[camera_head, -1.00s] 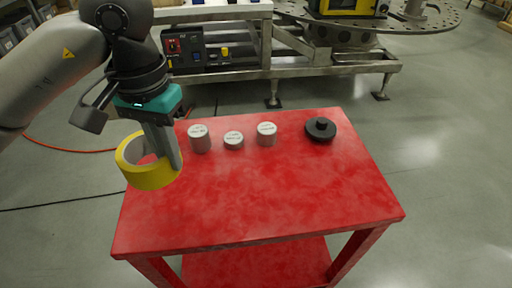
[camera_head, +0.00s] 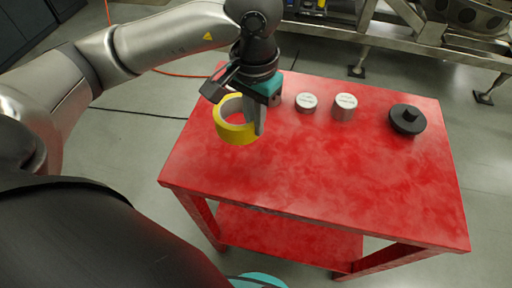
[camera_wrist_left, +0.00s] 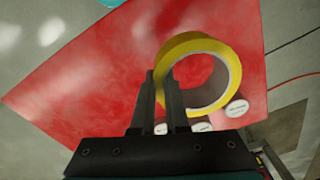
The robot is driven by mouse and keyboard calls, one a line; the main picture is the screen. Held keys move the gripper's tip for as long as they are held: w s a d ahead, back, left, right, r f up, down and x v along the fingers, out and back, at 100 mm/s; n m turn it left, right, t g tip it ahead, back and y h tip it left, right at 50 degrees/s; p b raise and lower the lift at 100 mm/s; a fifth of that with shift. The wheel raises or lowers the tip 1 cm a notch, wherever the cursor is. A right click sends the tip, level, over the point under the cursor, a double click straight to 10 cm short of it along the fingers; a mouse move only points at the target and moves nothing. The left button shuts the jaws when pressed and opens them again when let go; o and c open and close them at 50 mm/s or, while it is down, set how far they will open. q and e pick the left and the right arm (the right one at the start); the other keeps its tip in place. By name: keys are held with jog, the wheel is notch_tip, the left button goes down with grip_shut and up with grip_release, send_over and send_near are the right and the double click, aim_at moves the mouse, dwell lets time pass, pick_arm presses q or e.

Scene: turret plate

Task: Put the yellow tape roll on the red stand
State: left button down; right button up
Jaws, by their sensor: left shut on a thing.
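The yellow tape roll (camera_head: 237,134) is in my left gripper (camera_head: 259,130), over the left part of the red stand (camera_head: 330,170). The left gripper is shut on one side of the ring wall. In the left wrist view the roll (camera_wrist_left: 229,72) sits at the fingertips (camera_wrist_left: 160,74), its hole open to view. The roll appears held above the red top (camera_wrist_left: 90,85); the exact gap is hard to tell. My right gripper does not show.
A short white-topped can (camera_head: 306,103) and a taller one (camera_head: 344,107) stand along the stand's back edge. A black knobbed disc (camera_head: 407,120) lies at the back right. The front and middle of the top are clear. A metal frame (camera_head: 430,45) stands behind.

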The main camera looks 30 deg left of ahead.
pick_arm(q)
notch_tip(320, 180, down, 10)
jog(key=shift+w+r+b, duration=0.1)
jog(key=shift+r+b, duration=0.1)
jog(key=shift+b, duration=0.1)
jog(key=shift+f, duration=0.2)
jog(key=c, duration=0.9)
grip_release()
jog(key=shift+r, duration=0.1)
jog(key=shift+r, duration=0.1)
notch_tip(320, 180, up, 12)
jog(key=shift+r+p, duration=0.1)
jog(key=shift+p, duration=0.2)
